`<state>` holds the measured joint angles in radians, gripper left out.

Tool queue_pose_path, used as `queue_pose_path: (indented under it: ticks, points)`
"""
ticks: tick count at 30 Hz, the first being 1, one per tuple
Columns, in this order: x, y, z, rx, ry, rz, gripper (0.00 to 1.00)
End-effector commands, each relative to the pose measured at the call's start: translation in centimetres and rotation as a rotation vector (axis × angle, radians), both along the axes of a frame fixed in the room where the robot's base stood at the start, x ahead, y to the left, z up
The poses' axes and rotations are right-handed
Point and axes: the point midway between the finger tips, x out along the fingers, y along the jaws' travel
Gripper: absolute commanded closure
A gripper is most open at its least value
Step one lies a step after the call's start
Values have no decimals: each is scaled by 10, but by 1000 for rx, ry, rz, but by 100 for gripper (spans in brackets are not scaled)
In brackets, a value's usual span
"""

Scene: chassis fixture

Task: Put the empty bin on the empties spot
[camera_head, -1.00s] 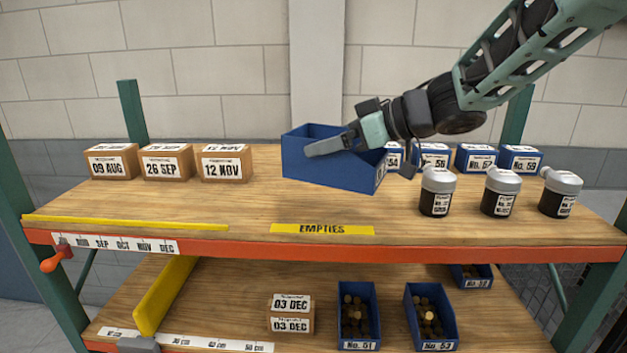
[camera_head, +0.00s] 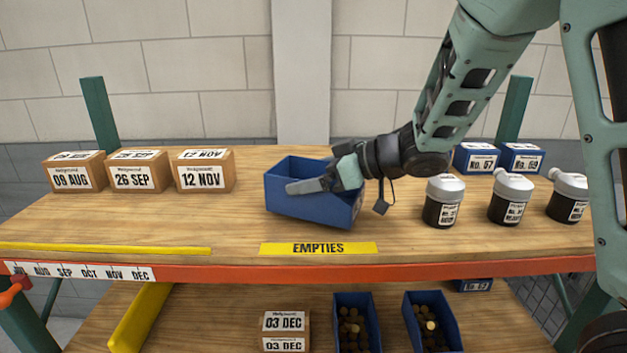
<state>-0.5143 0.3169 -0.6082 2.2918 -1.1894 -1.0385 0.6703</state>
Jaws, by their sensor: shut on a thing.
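The empty blue bin (camera_head: 310,208) is on or just above the upper shelf, left of the picture's middle. It is slightly tilted, and I cannot tell whether its base touches the wood. My gripper (camera_head: 315,186) is shut on the bin's wall from the right, with a finger along its near side. The far finger is hidden. The empties spot carries a yellow label reading EMPTIES (camera_head: 318,248) on the shelf's front edge, and the bin is just behind that label.
Date-marked cardboard boxes (camera_head: 140,171) stand to the left on the upper shelf (camera_head: 130,222). Black jars with grey lids (camera_head: 443,203) stand to the right, with blue bins (camera_head: 497,158) behind. A yellow strip (camera_head: 105,249) runs along the front left. Filled blue bins (camera_head: 357,320) sit below.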

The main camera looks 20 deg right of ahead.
Motion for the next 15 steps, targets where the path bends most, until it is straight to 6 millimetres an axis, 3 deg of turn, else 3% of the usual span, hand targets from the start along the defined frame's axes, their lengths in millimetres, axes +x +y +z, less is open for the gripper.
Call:
queue_pose_path:
  ticks: [4,15]
  points:
    - [0,0,-14,0,0,-1,30]
    - [0,-1,-18,1,-2,-2,30]
